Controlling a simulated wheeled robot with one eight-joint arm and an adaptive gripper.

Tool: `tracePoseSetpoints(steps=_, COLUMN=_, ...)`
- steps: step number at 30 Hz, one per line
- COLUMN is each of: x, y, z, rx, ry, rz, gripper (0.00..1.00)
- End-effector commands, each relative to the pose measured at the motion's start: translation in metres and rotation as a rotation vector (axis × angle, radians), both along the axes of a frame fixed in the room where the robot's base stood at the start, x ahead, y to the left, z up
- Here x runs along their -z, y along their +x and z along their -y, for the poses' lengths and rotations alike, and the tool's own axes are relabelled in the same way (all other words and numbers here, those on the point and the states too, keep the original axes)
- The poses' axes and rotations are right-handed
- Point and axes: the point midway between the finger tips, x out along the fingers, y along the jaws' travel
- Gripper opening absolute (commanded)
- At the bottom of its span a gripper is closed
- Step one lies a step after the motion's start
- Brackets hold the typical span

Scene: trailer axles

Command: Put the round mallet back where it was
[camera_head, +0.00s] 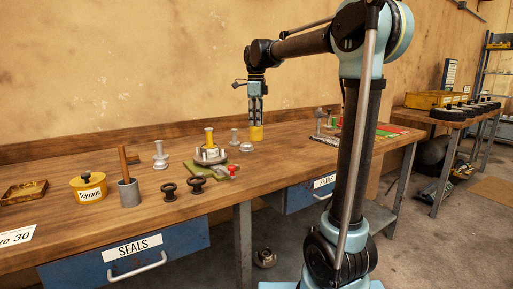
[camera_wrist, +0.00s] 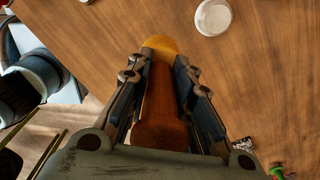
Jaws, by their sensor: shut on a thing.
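My gripper (camera_head: 256,121) points down over the back middle of the workbench, shut on the handle of a mallet. The mallet's round yellow head (camera_head: 256,133) is below my fingers, at or just above the bench top; I cannot tell whether it touches. In the wrist view, the brown handle (camera_wrist: 160,125) runs between my two fingers (camera_wrist: 158,68), and the yellow head (camera_wrist: 160,43) shows beyond their tips. A second tool, a grey cylinder (camera_head: 129,193) with an upright wooden handle (camera_head: 123,163), stands at the left front of the bench.
A grey flanged part (camera_head: 211,156) with a yellow post sits left of my gripper. A low pale round piece (camera_head: 247,147) is close by; a white disc (camera_wrist: 213,17) shows in the wrist view. Small metal parts (camera_head: 324,123) stand to the right. A yellow tin (camera_head: 89,190) is far left.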

Motion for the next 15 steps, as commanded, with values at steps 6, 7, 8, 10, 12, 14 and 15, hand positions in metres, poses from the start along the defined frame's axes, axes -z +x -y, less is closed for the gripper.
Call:
tracePoseSetpoints(steps=6, x=0.03, y=0.0, z=0.001, rx=0.002, ry=0.0, rz=0.0, gripper=0.0)
tracePoseSetpoints(steps=7, x=0.033, y=0.001, z=0.002, rx=0.002, ry=0.0, rz=0.0, gripper=0.0)
tracePoseSetpoints(steps=8, x=0.035, y=0.001, z=0.002, rx=0.003, ry=0.0, rz=0.0, gripper=0.0)
tracePoseSetpoints(steps=10, x=0.038, y=0.001, z=0.003, rx=0.004, ry=0.0, rz=0.0, gripper=0.0)
tracePoseSetpoints(steps=12, x=0.041, y=0.001, z=0.003, rx=0.005, ry=0.0, rz=0.0, gripper=0.0)
tracePoseSetpoints(steps=14, x=0.044, y=0.002, z=0.004, rx=0.006, ry=0.0, rz=0.0, gripper=0.0)
tracePoseSetpoints(steps=15, x=0.048, y=0.002, z=0.004, rx=0.006, ry=0.0, rz=0.0, gripper=0.0)
